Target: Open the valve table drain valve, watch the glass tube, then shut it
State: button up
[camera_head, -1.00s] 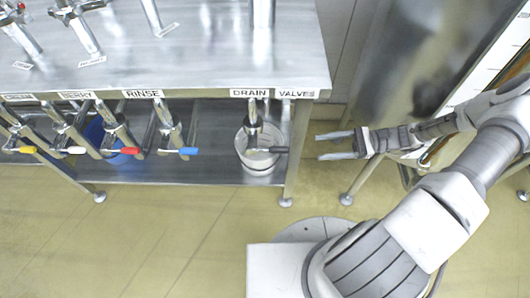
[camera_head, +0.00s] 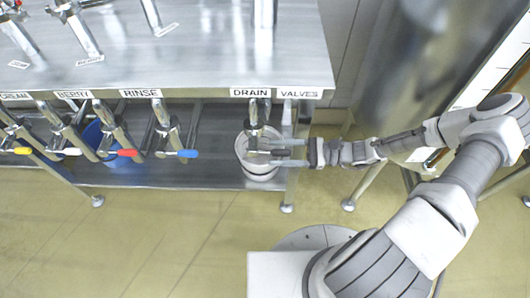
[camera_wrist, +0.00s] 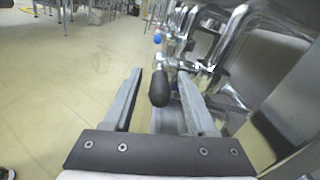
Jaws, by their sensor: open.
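The drain valve (camera_head: 254,118) hangs under the table's front edge below the DRAIN label (camera_head: 250,93). Its black lever handle points right in the head view, and its dark rounded end (camera_wrist: 159,90) shows in the wrist view. My gripper (camera_head: 273,153) is open, with one finger on each side of the handle; it also shows in the wrist view (camera_wrist: 161,76). The handle sits between the fingers, with a gap visible at the left finger; contact on the right is unclear. I cannot make out a glass tube in these views.
A white bucket (camera_head: 258,173) stands under the drain valve on the lower shelf (camera_head: 205,172). Valves with blue (camera_head: 187,153), red (camera_head: 127,153), white and yellow handles line the left. A table leg (camera_head: 291,180) is close to my gripper. The floor in front is clear.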

aim_at(270, 153)
jog(key=shift+a, duration=1.95)
grip_shut()
